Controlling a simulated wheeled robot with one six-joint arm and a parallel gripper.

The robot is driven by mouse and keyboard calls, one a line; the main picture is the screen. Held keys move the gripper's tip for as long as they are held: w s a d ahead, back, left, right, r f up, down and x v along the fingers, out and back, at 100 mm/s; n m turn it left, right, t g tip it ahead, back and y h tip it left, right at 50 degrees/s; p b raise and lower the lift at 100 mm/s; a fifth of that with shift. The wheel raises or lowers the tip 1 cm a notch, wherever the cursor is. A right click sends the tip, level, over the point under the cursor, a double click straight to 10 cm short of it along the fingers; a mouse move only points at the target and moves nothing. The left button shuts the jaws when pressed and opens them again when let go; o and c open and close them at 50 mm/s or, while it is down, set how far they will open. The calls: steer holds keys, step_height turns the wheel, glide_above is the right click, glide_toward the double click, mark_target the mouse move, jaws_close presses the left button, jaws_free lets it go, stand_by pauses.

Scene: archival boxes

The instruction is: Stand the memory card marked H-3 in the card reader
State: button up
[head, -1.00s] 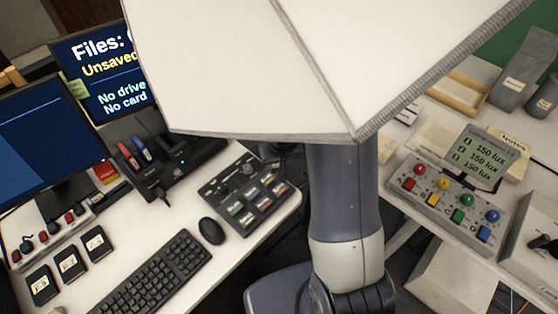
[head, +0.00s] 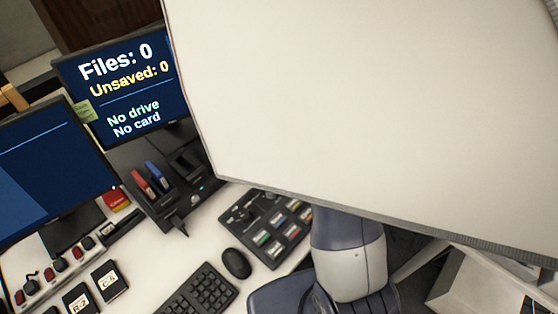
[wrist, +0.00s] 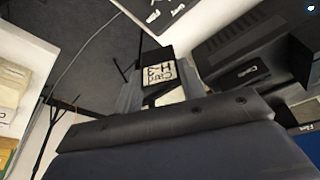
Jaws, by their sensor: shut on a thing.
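In the wrist view, my gripper (wrist: 163,98) is shut on a black memory card (wrist: 152,61) with a white label reading "Card H-3". A dark device with a slot and a white "Card" label (wrist: 236,75), which looks like the card reader, is to the right of the card and apart from it. In the head view, a black docking unit (head: 190,205) stands below the monitor, with a red and a blue stick in it. A large pale panel close to the camera hides my gripper and the held card there.
The monitor (head: 118,80) reads "Files: 0", "Unsaved: 0", "No drive", "No card". Two black labelled cards (head: 110,280) lie at the lower left. A mouse (head: 236,263), a keyboard (head: 198,292) and a button panel (head: 268,228) occupy the desk. The pale panel (head: 380,110) blocks much of the view.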

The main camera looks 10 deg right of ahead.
steer(key=w+a+r+n+y+p, duration=0.1)
steer(key=w+a+r+n, duration=0.2)
steer(key=w+a+r, duration=0.3)
steer(key=w+a+r+n+y+p, duration=0.15)
steer(key=w+a+r, duration=0.3)
steer(key=a, duration=0.45)
steer(key=shift+n+g+h, duration=0.3)
steer(key=shift+n+h, duration=0.15)
steer(key=shift+s+d+f+b, duration=0.1)
steer(key=shift+s+f+b, duration=0.05)
steer(key=shift+f+b, duration=1.05)
steer(key=shift+s+d+f+b, duration=0.15)
steer(key=shift+f+b, duration=0.5)
steer(key=shift+f, duration=0.95)
steer(key=shift+s+f+b, duration=0.15)
steer(key=shift+f+b, duration=0.8)
steer(key=shift+f, duration=0.45)
steer(key=shift+f+b, duration=0.75)
steer(key=shift+f, duration=0.25)
steer(key=o, duration=1)
steer(key=shift+r, duration=0.1)
steer(key=b+v, duration=0.1)
steer(key=v, duration=0.9)
steer(key=shift+s+d+r, duration=0.1)
steer(key=shift+r, duration=0.2)
